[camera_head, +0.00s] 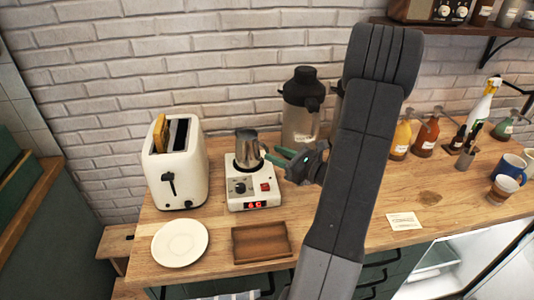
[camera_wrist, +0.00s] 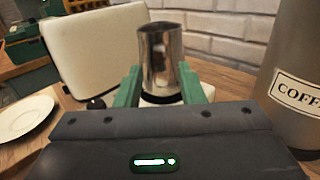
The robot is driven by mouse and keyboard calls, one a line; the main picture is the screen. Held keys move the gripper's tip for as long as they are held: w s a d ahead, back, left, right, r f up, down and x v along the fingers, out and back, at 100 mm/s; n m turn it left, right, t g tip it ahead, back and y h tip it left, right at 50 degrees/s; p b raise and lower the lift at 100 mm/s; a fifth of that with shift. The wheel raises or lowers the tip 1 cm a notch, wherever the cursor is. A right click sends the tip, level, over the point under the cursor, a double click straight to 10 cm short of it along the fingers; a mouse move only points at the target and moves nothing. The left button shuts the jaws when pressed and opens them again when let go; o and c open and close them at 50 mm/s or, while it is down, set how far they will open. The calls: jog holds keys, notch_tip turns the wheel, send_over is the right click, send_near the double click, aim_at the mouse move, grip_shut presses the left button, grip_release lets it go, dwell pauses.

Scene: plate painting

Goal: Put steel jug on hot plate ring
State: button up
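The steel jug (camera_head: 247,150) stands upright on the black hot plate ring (camera_head: 234,166) of a white hot plate (camera_head: 262,203). The hot plate has a knob, a red switch and a red display. In the wrist view the jug (camera_wrist: 160,55) is straight ahead, its lower part framed by two green fingers. My gripper (camera_head: 272,157) comes from the right, with its fingertips close to the jug's right side. The fingers are apart; in the wrist view the gripper (camera_wrist: 160,84) looks open around or just before the jug. Whether the fingers touch it is unclear.
A white toaster (camera_head: 178,175) with bread stands to the left. A tall coffee dispenser (camera_head: 300,118) stands behind right. A white plate (camera_head: 180,242) and a wooden tray (camera_head: 261,242) lie in front. Bottles and mugs (camera_head: 511,167) stand at right. A card (camera_head: 403,221) lies on the counter.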

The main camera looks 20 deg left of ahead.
jog(key=b+v, duration=0.1)
jog(key=v, duration=0.6)
jog(key=shift+d+f, duration=0.1)
